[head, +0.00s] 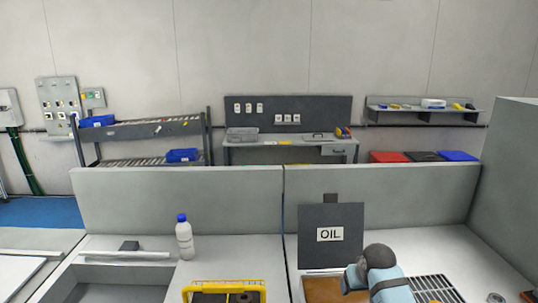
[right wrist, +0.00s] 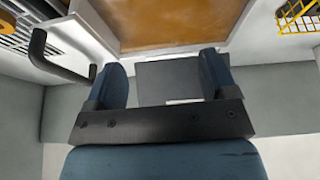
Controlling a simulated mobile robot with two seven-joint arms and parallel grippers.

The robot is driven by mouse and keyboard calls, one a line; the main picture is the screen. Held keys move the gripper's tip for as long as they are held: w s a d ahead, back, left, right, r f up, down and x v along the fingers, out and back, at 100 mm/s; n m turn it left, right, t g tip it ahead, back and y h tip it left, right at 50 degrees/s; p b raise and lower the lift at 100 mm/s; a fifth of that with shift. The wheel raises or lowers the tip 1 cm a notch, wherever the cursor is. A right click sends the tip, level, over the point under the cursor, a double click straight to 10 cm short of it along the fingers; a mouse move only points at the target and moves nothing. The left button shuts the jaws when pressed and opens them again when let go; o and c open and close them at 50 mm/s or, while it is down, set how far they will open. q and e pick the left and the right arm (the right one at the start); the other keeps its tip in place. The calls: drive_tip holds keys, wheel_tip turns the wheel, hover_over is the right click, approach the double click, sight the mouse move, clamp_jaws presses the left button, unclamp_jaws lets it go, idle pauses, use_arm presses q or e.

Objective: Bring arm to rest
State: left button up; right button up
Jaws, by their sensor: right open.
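My right arm (head: 380,268) comes in at the bottom right of the head view, in front of the dark OIL sign (head: 331,252). Its gripper cannot be made out there. In the right wrist view my right gripper (right wrist: 162,65) is open, its two blue fingers wide apart with nothing between them. Beyond the fingers are a dark grey panel (right wrist: 168,82) and a brown surface (right wrist: 165,25). My left arm and gripper are not in view.
A white bottle with a blue cap (head: 184,240) stands on the left counter, near a yellow-rimmed basket (head: 224,288). A metal grille (head: 434,288) lies right of my arm. A grey partition (head: 180,205) runs behind the counters. A dark curved handle (right wrist: 55,60) shows left in the wrist view.

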drive_tip(key=s+d+f, duration=0.1)
drive_tip(key=s+f, duration=0.2)
drive_tip(key=s, duration=0.7)
drive_tip(key=s+f, duration=0.4)
drive_tip(key=s, duration=0.6)
drive_tip(key=s+r+n+g, duration=0.1)
drive_tip(key=s+r, duration=0.1)
drive_tip(key=s, duration=0.8)
drive_tip(key=s+r, duration=0.2)
drive_tip(key=s, duration=0.8)
drive_tip(key=w+a+f+t+y, duration=0.1)
drive_tip(key=w+a+f+t, duration=0.1)
drive_tip(key=f, duration=0.5)
drive_tip(key=w+a+f+n+t+y, duration=0.1)
drive_tip(key=w+a+f+t+y, duration=0.1)
drive_tip(key=f+t, duration=0.3)
drive_tip(key=shift+w+a+f, duration=0.6)
drive_tip(key=shift+a+f, duration=0.3)
drive_tip(key=shift+f, duration=0.05)
